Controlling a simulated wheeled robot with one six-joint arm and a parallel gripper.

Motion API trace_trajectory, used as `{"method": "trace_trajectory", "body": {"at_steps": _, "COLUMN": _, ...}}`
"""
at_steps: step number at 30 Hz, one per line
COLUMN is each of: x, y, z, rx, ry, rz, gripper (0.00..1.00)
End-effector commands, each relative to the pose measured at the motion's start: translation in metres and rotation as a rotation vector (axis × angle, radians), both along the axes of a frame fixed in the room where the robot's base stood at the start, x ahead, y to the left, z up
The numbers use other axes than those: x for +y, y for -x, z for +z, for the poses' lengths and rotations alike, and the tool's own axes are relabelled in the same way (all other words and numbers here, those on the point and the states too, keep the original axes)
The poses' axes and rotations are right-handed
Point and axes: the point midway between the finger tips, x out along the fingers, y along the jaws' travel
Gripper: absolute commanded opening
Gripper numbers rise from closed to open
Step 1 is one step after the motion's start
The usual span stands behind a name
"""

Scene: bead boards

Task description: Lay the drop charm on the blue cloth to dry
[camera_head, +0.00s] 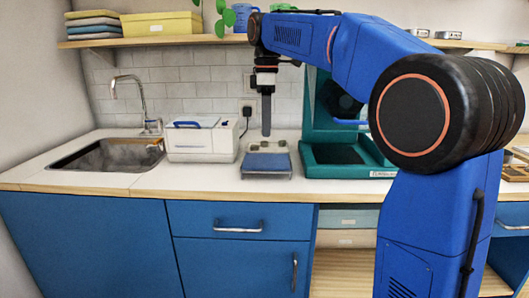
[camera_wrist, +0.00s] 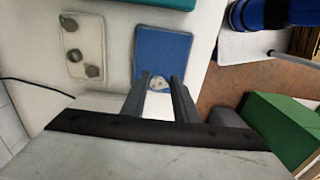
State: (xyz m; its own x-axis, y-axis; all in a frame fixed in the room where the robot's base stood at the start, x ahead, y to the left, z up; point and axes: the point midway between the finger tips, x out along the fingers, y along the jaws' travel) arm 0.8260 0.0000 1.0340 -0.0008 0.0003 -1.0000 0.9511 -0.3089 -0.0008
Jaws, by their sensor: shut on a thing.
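The blue cloth (camera_head: 267,163) lies flat near the front of the white counter; it also shows in the wrist view (camera_wrist: 163,50). My gripper (camera_head: 266,134) points straight down above the counter, just over the cloth area. In the wrist view my gripper (camera_wrist: 160,77) has its two fingers closed on a small pale grey piece, which looks like the drop charm (camera_wrist: 158,82). The charm overlaps the cloth's edge in that view. I cannot tell whether it touches the cloth. In the head view the charm is too small to make out.
A pale board (camera_wrist: 92,68) with several small dark pieces lies beside the cloth. A teal machine (camera_head: 319,152) stands close on the right. A white box appliance (camera_head: 197,152) stands on the left, past it a sink (camera_head: 107,156). The counter's front edge is close to the cloth.

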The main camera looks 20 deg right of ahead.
Motion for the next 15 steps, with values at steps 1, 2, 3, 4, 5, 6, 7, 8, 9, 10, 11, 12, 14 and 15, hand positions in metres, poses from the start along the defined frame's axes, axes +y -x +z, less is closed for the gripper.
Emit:
{"method": "trace_trajectory", "body": {"at_steps": 1, "x": 0.000, "y": 0.001, "z": -0.009, "rx": 0.003, "ry": 0.000, "rz": 0.000, "gripper": 0.06}}
{"method": "trace_trajectory", "body": {"at_steps": 2, "x": 0.000, "y": 0.001, "z": -0.014, "rx": 0.003, "ry": 0.000, "rz": 0.000, "gripper": 0.06}}
{"method": "trace_trajectory", "body": {"at_steps": 3, "x": 0.000, "y": 0.000, "z": -0.020, "rx": 0.002, "ry": 0.000, "rz": 0.000, "gripper": 0.06}}
{"method": "trace_trajectory", "body": {"at_steps": 4, "x": 0.000, "y": 0.001, "z": -0.025, "rx": 0.003, "ry": 0.000, "rz": 0.000, "gripper": 0.06}}
{"method": "trace_trajectory", "body": {"at_steps": 5, "x": 0.000, "y": 0.001, "z": -0.028, "rx": 0.002, "ry": 0.000, "rz": 0.000, "gripper": 0.06}}
{"method": "trace_trajectory", "body": {"at_steps": 6, "x": 0.000, "y": 0.000, "z": -0.031, "rx": 0.001, "ry": 0.000, "rz": 0.000, "gripper": 0.06}}
{"method": "trace_trajectory", "body": {"at_steps": 7, "x": 0.000, "y": 0.000, "z": -0.034, "rx": 0.001, "ry": 0.001, "rz": 0.000, "gripper": 0.06}}
{"method": "trace_trajectory", "body": {"at_steps": 8, "x": 0.000, "y": 0.000, "z": -0.035, "rx": 0.001, "ry": 0.001, "rz": 0.000, "gripper": 0.06}}
{"method": "trace_trajectory", "body": {"at_steps": 9, "x": 0.000, "y": 0.000, "z": -0.037, "rx": 0.001, "ry": 0.000, "rz": 0.000, "gripper": 0.06}}
{"method": "trace_trajectory", "body": {"at_steps": 10, "x": 0.000, "y": 0.000, "z": -0.038, "rx": 0.001, "ry": 0.000, "rz": 0.000, "gripper": 0.06}}
{"method": "trace_trajectory", "body": {"at_steps": 11, "x": 0.000, "y": 0.000, "z": -0.040, "rx": 0.001, "ry": 0.000, "rz": 0.000, "gripper": 0.06}}
{"method": "trace_trajectory", "body": {"at_steps": 12, "x": 0.000, "y": 0.000, "z": -0.042, "rx": 0.000, "ry": 0.000, "rz": 0.000, "gripper": 0.06}}
{"method": "trace_trajectory", "body": {"at_steps": 14, "x": 0.000, "y": 0.000, "z": -0.049, "rx": 0.001, "ry": 0.001, "rz": 0.000, "gripper": 0.06}}
{"method": "trace_trajectory", "body": {"at_steps": 15, "x": 0.000, "y": 0.001, "z": -0.054, "rx": 0.002, "ry": 0.000, "rz": 0.000, "gripper": 0.06}}
